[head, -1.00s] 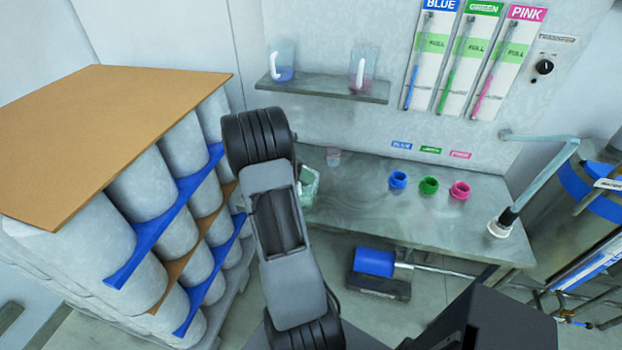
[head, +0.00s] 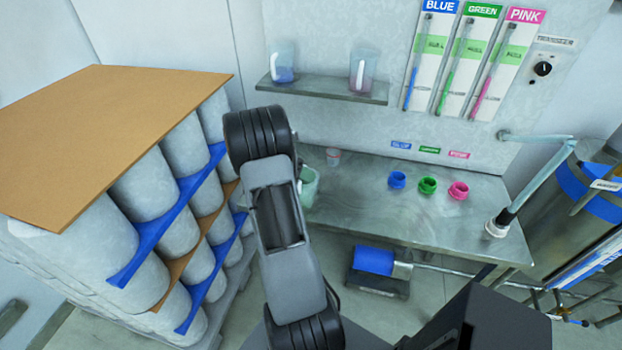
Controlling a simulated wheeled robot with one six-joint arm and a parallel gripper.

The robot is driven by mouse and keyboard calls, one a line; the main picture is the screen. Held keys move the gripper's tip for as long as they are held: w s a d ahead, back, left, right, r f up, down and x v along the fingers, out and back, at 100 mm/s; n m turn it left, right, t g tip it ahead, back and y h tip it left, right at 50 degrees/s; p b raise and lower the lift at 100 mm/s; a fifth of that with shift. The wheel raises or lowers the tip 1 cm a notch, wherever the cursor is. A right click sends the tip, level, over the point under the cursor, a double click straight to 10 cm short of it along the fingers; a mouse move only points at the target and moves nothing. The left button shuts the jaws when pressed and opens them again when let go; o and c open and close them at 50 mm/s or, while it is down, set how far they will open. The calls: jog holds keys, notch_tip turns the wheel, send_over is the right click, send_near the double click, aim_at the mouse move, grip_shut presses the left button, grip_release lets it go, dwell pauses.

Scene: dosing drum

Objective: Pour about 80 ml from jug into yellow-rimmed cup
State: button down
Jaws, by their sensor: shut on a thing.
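A green-tinted clear jug (head: 309,188) shows at the left end of the steel bench, partly hidden behind my arm. I cannot tell whether it touches the bench or how much liquid it holds. A small clear cup (head: 333,157) stands upright on the bench just behind and right of the jug, apart from it in the picture. The cup has a reddish tint, and its rim colour is too small to tell. My gripper is hidden behind my own arm, so its jaws and its hold on the jug do not show.
A wall shelf (head: 330,92) holds a blue-liquid jug (head: 283,62) and a pink-liquid jug (head: 362,72). Blue (head: 397,180), green (head: 428,185) and pink (head: 458,190) collars sit on the bench (head: 375,215). Stacked drums (head: 140,195) stand left. The bench middle is clear.

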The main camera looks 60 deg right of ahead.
aim_at(304, 197)
jog(key=shift+w+d+r+n+y+p, duration=0.15)
jog(key=shift+d+r+y+p, duration=0.2)
jog(key=shift+p, duration=0.55)
jog(key=shift+w+d+r+n+y+p, duration=0.15)
jog(key=shift+d+p, duration=0.3)
jog(key=shift+p, duration=0.4)
dwell(1.0)
jog(key=shift+f, duration=0.1)
